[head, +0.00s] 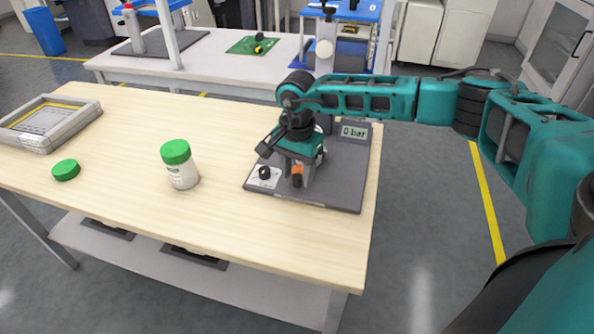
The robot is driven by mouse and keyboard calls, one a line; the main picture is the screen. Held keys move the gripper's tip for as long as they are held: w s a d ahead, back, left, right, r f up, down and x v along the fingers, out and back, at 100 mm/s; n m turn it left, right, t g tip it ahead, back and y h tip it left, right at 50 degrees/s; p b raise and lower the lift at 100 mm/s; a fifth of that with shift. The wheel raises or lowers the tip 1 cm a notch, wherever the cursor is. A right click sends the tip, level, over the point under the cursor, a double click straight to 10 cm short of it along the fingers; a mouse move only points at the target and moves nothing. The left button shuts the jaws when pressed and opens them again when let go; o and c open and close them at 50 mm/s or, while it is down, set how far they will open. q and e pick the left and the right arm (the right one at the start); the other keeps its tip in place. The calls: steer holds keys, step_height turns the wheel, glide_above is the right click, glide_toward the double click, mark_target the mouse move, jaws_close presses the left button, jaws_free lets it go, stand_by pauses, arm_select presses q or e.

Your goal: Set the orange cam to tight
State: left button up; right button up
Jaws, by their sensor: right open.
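The orange cam (297,170) shows as a small orange patch with a dark end, low on a fixture on the grey base plate (338,188). My right gripper (291,158) is open and comes down over the fixture from above, close to the cam. It hides much of the fixture and the cam's upper part. I cannot tell whether the fingers touch the cam. A black knob (264,172) on a white label sits just left of the cam. A display (355,131) on the plate reads 0 bar. My left gripper is not in view.
A white jar with a green lid (176,152) stands left of the plate on the wooden table (225,225). A loose green lid (66,170) and a grey frame (47,122) lie further left. Another table (215,65) stands behind.

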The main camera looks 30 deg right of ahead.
steer(key=shift+c, duration=0.3)
jaws_close()
